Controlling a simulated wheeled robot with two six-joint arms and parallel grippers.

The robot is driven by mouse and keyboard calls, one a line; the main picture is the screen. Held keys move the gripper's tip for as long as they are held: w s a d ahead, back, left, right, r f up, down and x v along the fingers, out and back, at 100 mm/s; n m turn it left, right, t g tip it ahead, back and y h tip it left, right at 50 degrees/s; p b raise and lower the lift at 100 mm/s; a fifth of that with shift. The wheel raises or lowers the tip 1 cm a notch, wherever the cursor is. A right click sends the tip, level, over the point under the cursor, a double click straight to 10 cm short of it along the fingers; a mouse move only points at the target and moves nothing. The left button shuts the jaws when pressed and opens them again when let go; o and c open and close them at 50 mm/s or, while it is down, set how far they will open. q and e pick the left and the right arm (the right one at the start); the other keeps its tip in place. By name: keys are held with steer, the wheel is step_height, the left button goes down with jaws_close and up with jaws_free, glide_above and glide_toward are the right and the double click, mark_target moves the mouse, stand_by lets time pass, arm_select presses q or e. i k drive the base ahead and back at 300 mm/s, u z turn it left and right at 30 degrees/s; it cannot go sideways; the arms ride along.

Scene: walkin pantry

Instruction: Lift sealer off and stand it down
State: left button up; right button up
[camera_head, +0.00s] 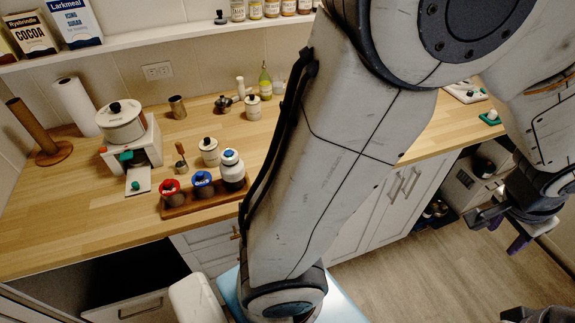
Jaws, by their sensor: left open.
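A white, dark-banded bottle-shaped piece with a blue top (231,167) stands upright at the right end of a wooden tray (206,204) on the counter. It may be the sealer on a jar; I cannot tell where one ends and the other begins. A red-topped jar (171,193) and a blue-topped jar (203,184) stand to its left in the tray. My left gripper (507,232), with purple fingertips, is at the far right, low in front of the cabinets. It is open and looks empty, well away from the tray. I cannot make out my right gripper.
A white pot (122,122) sits on a white stand at the left. A cream jar (209,152) stands just behind the tray. A paper roll (75,106) is farther left. Bare counter (85,230) lies left of the tray. My large arm link hides the counter's middle.

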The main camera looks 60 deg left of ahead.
mark_target(232, 169)
steer(key=z, duration=0.3)
steer(key=k, duration=0.95)
steer(key=u, duration=1.6)
steer(key=i, duration=0.5)
